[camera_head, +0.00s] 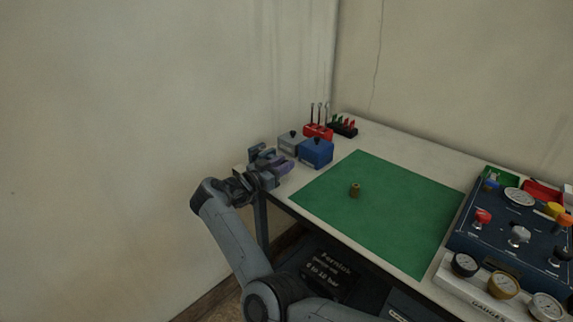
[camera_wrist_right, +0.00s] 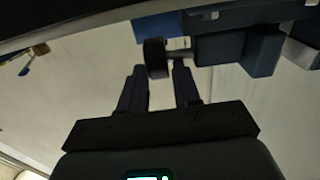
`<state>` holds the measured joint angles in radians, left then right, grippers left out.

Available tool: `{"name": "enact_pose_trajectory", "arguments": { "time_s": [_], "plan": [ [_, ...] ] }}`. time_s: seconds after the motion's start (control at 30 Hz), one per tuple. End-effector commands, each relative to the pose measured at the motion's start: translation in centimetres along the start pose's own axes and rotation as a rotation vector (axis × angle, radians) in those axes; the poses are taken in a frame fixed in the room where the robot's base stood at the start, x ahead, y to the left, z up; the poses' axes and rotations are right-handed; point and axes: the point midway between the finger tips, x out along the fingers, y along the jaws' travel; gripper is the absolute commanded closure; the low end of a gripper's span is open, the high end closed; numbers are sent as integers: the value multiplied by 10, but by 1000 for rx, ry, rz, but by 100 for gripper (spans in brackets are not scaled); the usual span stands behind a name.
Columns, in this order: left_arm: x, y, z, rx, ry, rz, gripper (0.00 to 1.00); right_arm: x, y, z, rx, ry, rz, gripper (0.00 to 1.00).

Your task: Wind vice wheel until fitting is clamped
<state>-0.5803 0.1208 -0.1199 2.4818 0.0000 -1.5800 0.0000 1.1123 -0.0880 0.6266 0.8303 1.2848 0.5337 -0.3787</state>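The vice (camera_head: 268,158), grey-blue with a purple part, stands at the left corner of the table. My right gripper (camera_head: 262,178) is at it, partly merging with it in the head view. In the right wrist view, the vice's dark wheel (camera_wrist_right: 155,58) sits on a short shaft beside the blue-grey vice body (camera_wrist_right: 240,50). The right gripper's fingertips (camera_wrist_right: 160,68) are apart, one on each side of the wheel's near edge, with small gaps showing. The vice jaws' contents cannot be made out. My left gripper is out of view.
A blue box (camera_head: 316,152) and a grey box (camera_head: 291,142) stand just right of the vice. Behind them are a red tool holder (camera_head: 318,131) and a black rack (camera_head: 343,127). A gauge panel (camera_head: 515,235) fills the right side. The green mat (camera_head: 400,215) is mostly clear.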

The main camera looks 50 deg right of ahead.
Motion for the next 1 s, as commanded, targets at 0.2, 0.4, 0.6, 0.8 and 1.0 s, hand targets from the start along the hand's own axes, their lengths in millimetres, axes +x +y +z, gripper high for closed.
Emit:
{"name": "enact_pose_trajectory", "arguments": {
  "time_s": [0.2,0.4,0.6,0.8,1.0],
  "plan": [
    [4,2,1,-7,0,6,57,17,0,0,0,0,1,68],
    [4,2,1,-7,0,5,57,19,0,0,0,0,-1,68],
    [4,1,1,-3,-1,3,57,19,0,0,0,0,0,76],
    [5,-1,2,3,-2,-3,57,19,0,0,0,-1,0,100],
    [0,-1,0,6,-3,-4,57,19,0,-2,0,-18,0,100]
  ]
}}
